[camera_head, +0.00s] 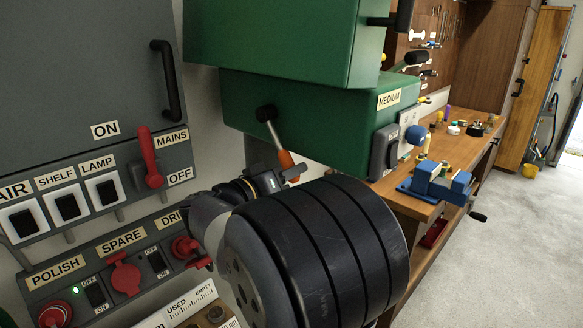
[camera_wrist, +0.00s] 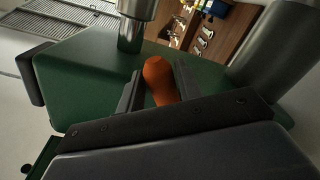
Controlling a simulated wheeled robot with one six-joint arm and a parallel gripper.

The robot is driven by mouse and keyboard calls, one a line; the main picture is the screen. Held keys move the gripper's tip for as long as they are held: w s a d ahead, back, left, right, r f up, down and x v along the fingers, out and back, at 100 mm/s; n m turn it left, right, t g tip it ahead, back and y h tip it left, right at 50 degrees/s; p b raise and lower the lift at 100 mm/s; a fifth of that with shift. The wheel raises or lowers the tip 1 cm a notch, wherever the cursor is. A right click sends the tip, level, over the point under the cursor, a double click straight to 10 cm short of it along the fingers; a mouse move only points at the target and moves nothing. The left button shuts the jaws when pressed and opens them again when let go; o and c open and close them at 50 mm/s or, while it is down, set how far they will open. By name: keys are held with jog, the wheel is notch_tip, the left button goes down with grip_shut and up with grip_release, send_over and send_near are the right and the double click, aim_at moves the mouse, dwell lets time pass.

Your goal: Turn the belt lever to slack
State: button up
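The lever I take for the belt lever has an orange grip (camera_head: 285,160), a silver shaft and a black round hub on the green housing. No label on it is readable. The orange grip (camera_wrist: 159,82) also shows in the wrist view, between the two dark fingers of my gripper (camera_wrist: 158,72). The fingers stand apart on either side of it, with a small gap at the left; contact at the right cannot be told. In the head view my gripper (camera_head: 280,176) is at the lower end of the grip, partly hidden by my arm.
A green housing (camera_head: 330,115) marked MEDIUM is behind the lever. A grey switch panel (camera_head: 90,180) with a red MAINS lever (camera_head: 149,160) stands at left. A wooden bench (camera_head: 440,155) with a blue vise (camera_head: 437,183) is at right. Open floor lies at far right.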

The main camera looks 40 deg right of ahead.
jog(key=shift+w+d, duration=0.1)
jog(key=shift+d, duration=0.25)
grip_shut()
dwell(0.3)
